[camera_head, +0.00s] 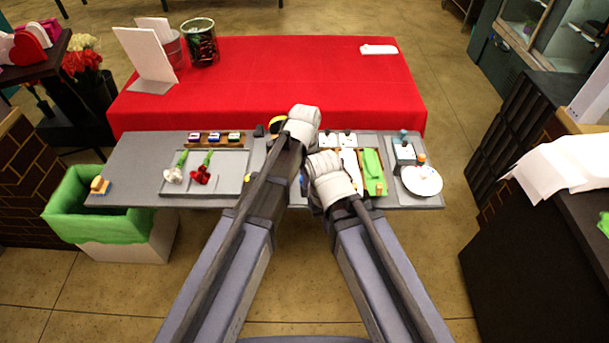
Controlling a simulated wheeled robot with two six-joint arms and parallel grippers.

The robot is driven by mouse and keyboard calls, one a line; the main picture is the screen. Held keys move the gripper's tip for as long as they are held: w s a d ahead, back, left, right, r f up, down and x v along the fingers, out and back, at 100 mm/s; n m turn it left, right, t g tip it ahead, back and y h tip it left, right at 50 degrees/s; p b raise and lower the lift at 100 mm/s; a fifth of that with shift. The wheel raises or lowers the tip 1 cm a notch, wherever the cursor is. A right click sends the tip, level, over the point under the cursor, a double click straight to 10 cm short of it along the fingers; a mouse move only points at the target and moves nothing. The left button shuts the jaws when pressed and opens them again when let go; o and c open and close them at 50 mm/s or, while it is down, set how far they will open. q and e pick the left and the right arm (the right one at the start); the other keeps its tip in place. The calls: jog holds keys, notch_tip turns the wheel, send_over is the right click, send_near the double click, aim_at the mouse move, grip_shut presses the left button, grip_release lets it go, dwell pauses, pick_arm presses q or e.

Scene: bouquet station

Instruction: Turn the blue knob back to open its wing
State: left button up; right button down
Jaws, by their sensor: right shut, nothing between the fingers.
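My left gripper (303,121) is the higher one, over the back middle of the grey worktable (140,165). Its fingers are hidden, so I cannot tell whether it is open. My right gripper (326,165) is lower and slightly right, over the middle of the worktable, shut and empty. I cannot make out the blue knob or its wing with certainty; my grippers and forearms cover much of that area. A small dark piece (259,131) and a yellow and black piece (277,124) show just left of my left gripper.
A tray (230,184) holds a white flower (173,176) and a red flower (201,176). A wooden rack (245,143) stands behind it. A red-covered table (290,75) is behind.

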pick_arm(q)
jog(key=o, duration=0.4)
jog(key=shift+r, duration=0.15)
notch_tip(320, 180, up, 8)
jog(key=p, duration=0.8)
jog(key=shift+s+f, duration=0.15)
jog(key=shift+f, duration=0.05)
